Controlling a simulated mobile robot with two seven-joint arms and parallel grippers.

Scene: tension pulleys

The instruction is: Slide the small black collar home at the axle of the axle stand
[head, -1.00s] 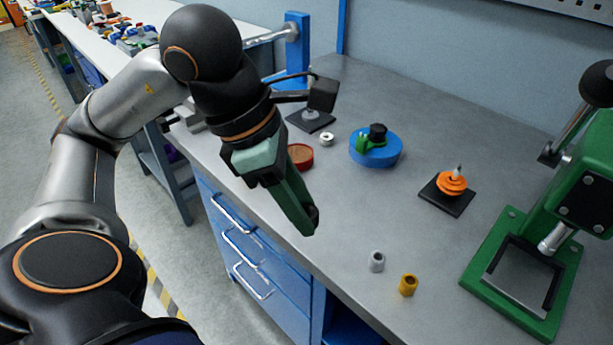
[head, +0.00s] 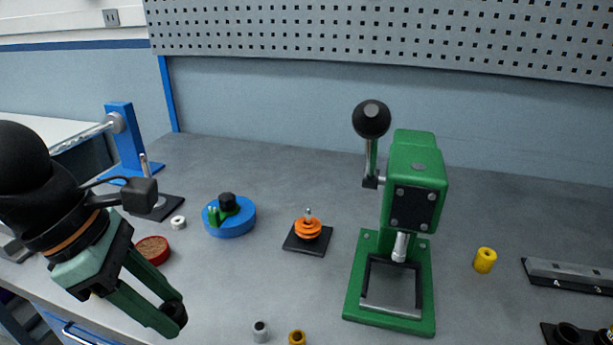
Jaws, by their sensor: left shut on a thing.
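My left gripper (head: 170,312) comes in from the left, pointing down and right, and is shut. A small dark round piece (head: 179,314) shows at its fingertips; it looks like the black collar, partly hidden by the fingers. An axle stand with a black square base (head: 320,246) stands at the middle of the bench. An orange pulley (head: 308,230) sits on it, and the pale axle tip (head: 308,211) sticks up above. The gripper is left of and nearer than this stand, apart from it. My right gripper is not in view.
Another black-based stand with a pin (head: 165,208) is at the left. A blue disc (head: 236,226), white ring (head: 178,222) and red dish (head: 153,249) lie nearby. A green press (head: 413,195) stands right of the orange pulley. Grey (head: 260,331) and yellow (head: 297,338) sleeves are at the front.

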